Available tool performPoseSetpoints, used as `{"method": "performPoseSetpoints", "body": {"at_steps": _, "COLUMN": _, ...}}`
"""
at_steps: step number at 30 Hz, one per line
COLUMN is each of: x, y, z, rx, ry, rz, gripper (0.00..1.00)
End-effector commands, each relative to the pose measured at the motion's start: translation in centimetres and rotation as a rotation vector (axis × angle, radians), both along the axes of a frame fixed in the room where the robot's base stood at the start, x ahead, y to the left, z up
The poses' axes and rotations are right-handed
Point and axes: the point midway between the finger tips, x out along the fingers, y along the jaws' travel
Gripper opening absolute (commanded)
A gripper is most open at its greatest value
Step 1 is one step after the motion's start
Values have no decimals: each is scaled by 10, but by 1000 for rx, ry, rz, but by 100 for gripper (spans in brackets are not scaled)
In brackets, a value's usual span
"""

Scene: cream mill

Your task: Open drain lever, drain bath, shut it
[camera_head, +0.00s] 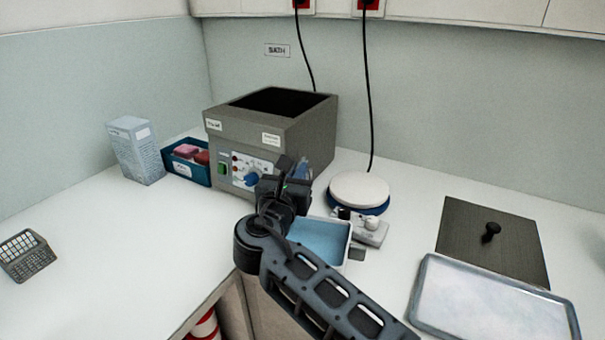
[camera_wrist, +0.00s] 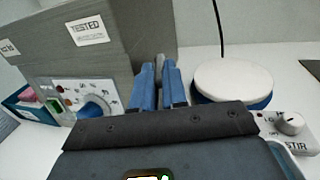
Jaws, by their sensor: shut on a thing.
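The bath (camera_head: 268,130) is a grey box with an open, dark top, standing at the back; its water level cannot be made out. Its front has a blue dial (camera_head: 252,178), which also shows in the wrist view (camera_wrist: 92,110). My gripper (camera_head: 299,172) is at the bath's right front side. In the wrist view its two blue fingers (camera_wrist: 160,84) are closed on a narrow grey piece (camera_wrist: 159,62) beside the bath wall, which looks like the drain lever. The lever's angle and the drain outlet are hidden. A white-rimmed tray with a blue inside (camera_head: 322,240) lies below my gripper.
A round white-topped stirrer (camera_head: 358,188) and its control box (camera_head: 371,232) stand right of my gripper. A dark lid (camera_head: 487,250) with a knob and a metal tray (camera_head: 490,305) lie right. A blue bin (camera_head: 188,170), carton (camera_head: 137,152) and grey rack (camera_head: 27,256) are left.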

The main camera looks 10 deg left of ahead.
Motion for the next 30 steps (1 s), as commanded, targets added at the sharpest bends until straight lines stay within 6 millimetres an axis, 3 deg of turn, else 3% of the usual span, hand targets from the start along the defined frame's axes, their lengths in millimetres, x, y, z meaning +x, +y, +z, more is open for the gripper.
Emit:
{"method": "performPoseSetpoints", "body": {"at_steps": 9, "x": 3, "y": 8, "z": 7, "rx": 1, "ry": -11, "rz": -121, "gripper": 0}}
{"method": "performPoseSetpoints", "body": {"at_steps": 25, "x": 4, "y": 9, "z": 8, "rx": 2, "ry": -12, "rz": -143, "gripper": 0}}
{"method": "performPoseSetpoints", "body": {"at_steps": 26, "x": 4, "y": 9, "z": 9, "rx": 2, "ry": -13, "rz": -143, "gripper": 15}}
{"method": "performPoseSetpoints", "body": {"at_steps": 30, "x": 4, "y": 8, "z": 9, "rx": 2, "ry": -12, "rz": -144, "gripper": 29}}
